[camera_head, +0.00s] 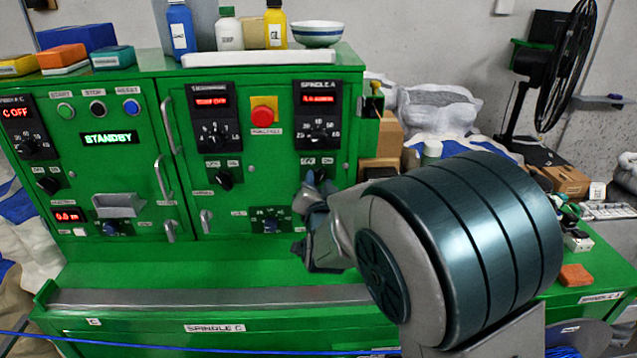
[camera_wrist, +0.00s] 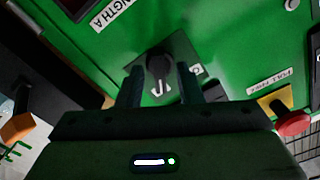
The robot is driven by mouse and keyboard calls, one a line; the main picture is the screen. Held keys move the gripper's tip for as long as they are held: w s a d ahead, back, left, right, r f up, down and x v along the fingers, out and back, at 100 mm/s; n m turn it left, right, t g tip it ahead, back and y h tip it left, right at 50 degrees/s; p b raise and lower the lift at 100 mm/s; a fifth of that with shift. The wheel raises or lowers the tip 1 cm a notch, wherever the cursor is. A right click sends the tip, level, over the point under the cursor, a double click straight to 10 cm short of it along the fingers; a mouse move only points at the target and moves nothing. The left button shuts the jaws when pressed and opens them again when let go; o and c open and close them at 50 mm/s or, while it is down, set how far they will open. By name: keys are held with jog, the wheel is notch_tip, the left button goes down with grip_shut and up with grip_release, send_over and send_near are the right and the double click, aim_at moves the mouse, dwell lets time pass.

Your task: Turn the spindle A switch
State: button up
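The spindle A panel (camera_head: 318,115), with a red display and a dial, is on the right of the green cabinet's front. Below it is a small OFF/ON plate (camera_head: 318,161); the switch there is mostly hidden by my gripper (camera_head: 316,184). In the wrist view, the black switch knob (camera_wrist: 158,66) sits on a dark plate (camera_wrist: 180,55). My gripper (camera_wrist: 160,72) is open, with one finger on each side of the knob. Gaps show between knob and fingers; contact cannot be told.
A red button on a yellow base (camera_head: 264,113) is left of the panel. Another black switch (camera_head: 223,180) and a lower dial plate (camera_head: 271,220) are nearby. A metal-edged ledge (camera_head: 200,297) runs below. Bottles and a bowl (camera_head: 317,34) stand on top.

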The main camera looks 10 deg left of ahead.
grip_shut()
jog(key=shift+f+n, duration=0.1)
jog(key=shift+n, duration=0.2)
jog(key=shift+n+b, duration=1.1)
jog(key=shift+n, duration=0.1)
jog(key=n+b, duration=0.1)
jog(key=n, duration=0.1)
jog(key=shift+n, duration=0.4)
jog(key=n, duration=0.6)
jog(key=shift+b, duration=0.35)
jog(key=shift+n, duration=0.3)
